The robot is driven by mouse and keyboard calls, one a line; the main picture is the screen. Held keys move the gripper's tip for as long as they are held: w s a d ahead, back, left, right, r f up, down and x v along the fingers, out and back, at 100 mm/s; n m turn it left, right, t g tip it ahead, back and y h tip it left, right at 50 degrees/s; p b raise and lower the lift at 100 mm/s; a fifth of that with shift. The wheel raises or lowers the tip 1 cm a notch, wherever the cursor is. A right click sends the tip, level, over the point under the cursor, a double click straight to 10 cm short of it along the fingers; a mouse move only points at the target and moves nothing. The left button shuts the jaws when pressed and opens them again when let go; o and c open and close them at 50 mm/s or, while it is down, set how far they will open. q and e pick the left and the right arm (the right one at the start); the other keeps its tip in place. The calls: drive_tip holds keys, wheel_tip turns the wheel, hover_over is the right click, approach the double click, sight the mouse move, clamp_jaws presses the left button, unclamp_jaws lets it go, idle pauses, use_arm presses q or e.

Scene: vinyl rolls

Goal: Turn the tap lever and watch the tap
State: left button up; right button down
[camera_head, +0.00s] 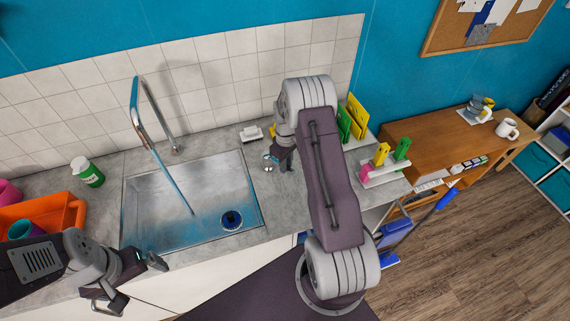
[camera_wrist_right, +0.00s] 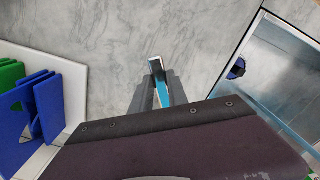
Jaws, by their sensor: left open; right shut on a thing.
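The chrome tap (camera_head: 147,88) stands behind the metal sink (camera_head: 145,186). A blue stream of water (camera_head: 172,181) runs from its spout to the basin floor, left of the dark drain (camera_head: 231,219). My right gripper (camera_head: 271,164) is at the counter just right of the sink, shut on a small metal and blue lever (camera_wrist_right: 157,70). In the right wrist view the lever shows between my right fingers (camera_wrist_right: 158,88); its base is hidden. My left gripper (camera_head: 139,282) is open and empty in front of the sink's near left edge.
A green-and-white bottle (camera_head: 89,173) and an orange crate (camera_head: 40,212) stand left of the sink. A small white object (camera_head: 251,134) lies behind my right gripper. Racks with blue and green boards (camera_wrist_right: 48,105) stand beside my right arm.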

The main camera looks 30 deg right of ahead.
drive_tip(key=shift+d, duration=0.1)
drive_tip(key=c, duration=1.5)
unclamp_jaws()
drive_tip(key=shift+o, duration=1.1)
drive_tip(key=shift+s+d, duration=0.1)
drive_tip(key=shift+s, duration=0.05)
drive_tip(key=shift+r, duration=0.35)
wheel_tip(320, 180, up, 8)
drive_tip(key=b, duration=0.2)
drive_tip(key=shift+r, duration=0.2)
